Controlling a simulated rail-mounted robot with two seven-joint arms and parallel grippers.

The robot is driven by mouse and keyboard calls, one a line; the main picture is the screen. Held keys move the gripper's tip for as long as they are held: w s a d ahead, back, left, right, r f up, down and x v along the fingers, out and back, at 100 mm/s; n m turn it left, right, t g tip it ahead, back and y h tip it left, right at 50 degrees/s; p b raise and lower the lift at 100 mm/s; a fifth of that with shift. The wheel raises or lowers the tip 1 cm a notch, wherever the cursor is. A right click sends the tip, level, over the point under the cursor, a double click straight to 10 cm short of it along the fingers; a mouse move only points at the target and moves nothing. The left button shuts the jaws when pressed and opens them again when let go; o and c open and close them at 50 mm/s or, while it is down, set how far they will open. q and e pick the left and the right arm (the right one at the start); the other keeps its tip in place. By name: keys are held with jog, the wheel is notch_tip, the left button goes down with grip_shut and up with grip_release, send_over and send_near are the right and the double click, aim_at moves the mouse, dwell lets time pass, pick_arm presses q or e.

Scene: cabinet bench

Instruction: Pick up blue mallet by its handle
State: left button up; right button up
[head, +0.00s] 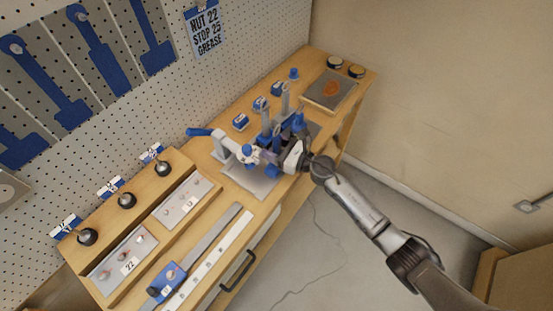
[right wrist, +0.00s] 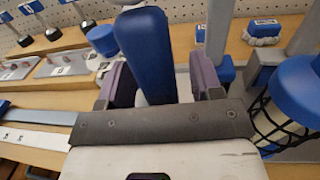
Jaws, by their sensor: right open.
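In the right wrist view a thick blue handle (right wrist: 146,52), which looks like the mallet's, rises between the two fingers of my right gripper (right wrist: 160,82). The fingers are apart on either side of it, and I cannot tell whether either touches it. The mallet's head is hidden or cannot be made out. In the head view my right gripper (head: 268,157) reaches in from the right to the bench fixture, among blue and grey parts that partly cover one another. My left gripper is not in view.
Grey upright posts (head: 285,98) stand close to my right gripper. Small blue-and-white blocks (head: 240,122) lie behind. Metal strips (head: 215,240) lie toward the front left.

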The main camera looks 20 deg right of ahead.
jog(key=shift+w+a, duration=0.2)
jog(key=shift+w, duration=0.05)
jog(key=shift+c, duration=0.3)
grip_shut()
dwell(0.5)
